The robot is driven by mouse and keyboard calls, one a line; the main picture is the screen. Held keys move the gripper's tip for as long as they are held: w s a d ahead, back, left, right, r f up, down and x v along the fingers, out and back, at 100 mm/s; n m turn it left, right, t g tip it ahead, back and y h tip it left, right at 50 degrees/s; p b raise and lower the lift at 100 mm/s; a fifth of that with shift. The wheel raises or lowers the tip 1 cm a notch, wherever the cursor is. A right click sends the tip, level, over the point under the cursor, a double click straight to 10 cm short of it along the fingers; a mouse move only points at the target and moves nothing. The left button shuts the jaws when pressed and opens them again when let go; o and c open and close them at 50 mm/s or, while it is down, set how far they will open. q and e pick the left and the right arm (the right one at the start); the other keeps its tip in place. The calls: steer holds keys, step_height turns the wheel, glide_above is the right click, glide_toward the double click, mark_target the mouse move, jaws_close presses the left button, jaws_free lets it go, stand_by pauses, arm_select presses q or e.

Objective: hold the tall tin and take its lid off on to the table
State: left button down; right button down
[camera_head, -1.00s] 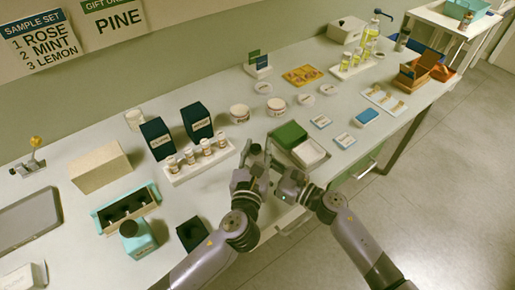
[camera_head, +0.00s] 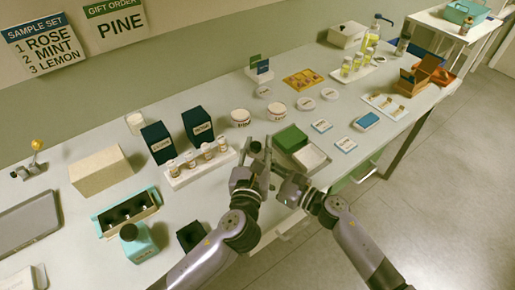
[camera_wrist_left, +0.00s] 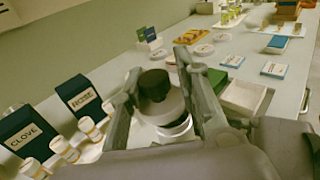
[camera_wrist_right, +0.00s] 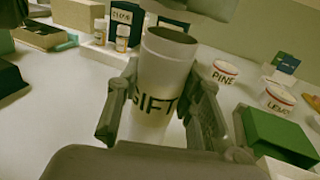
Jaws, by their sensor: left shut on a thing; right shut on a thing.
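The tall white tin (camera_wrist_right: 160,85), marked GIFT, stands upright between the fingers of my right gripper (camera_wrist_right: 158,105), which is shut on it. Its dark open mouth shows at the top in the right wrist view. My left gripper (camera_wrist_left: 160,95) is shut on the lid, whose dark round knob (camera_wrist_left: 154,85) shows between its fingers. The lid is off the tin and held just above it. In the head view my left gripper (camera_head: 259,152) and right gripper (camera_head: 281,178) are close together, and the tin is mostly hidden behind them.
A rack of small bottles (camera_head: 178,181) and dark boxes stand left of my grippers. A green box (camera_head: 290,138) and a white open tray (camera_head: 310,157) are close on the right. Round tubs (camera_head: 240,118) stand behind. Some bare table lies between the rack and the front edge.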

mark_target(258, 145)
steer(key=shift+s+a+f, duration=0.1)
steer(key=shift+s+f, duration=0.05)
arm_select(q)
steer(key=shift+d+r, duration=0.1)
steer(key=shift+r, duration=1.8)
arm_select(e)
steer(key=c, duration=1)
jaws_free()
steer(key=shift+c, duration=0.2)
